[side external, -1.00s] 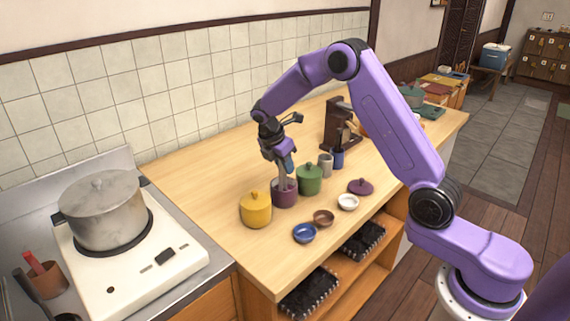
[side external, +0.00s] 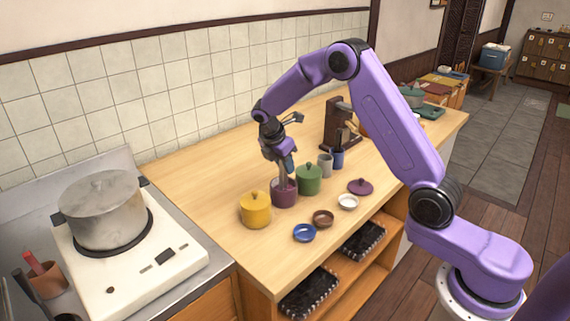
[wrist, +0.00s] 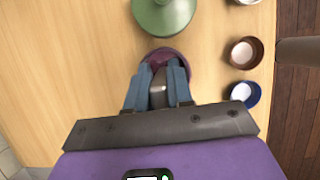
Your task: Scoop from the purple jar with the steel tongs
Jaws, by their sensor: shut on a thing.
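The purple jar (side external: 284,195) stands open on the wooden counter between a yellow jar and a green jar. Its purple lid (side external: 360,187) lies on the counter to the right. My gripper (side external: 287,166) is above the jar, shut on the steel tongs (wrist: 158,90). The tongs point down, and their lower end is inside the jar's mouth, hidden by the wall. In the wrist view the purple jar (wrist: 166,54) shows just beyond my gripper's blue fingers (wrist: 157,78). The jar's contents are hidden.
The yellow jar (side external: 256,211) and green jar (side external: 309,180) stand close on either side. Small blue (side external: 304,233), brown (side external: 323,218) and white (side external: 348,202) bowls sit in front. A grey cup (side external: 325,166) and blue cup (side external: 337,159) stand behind. The counter's back left is clear.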

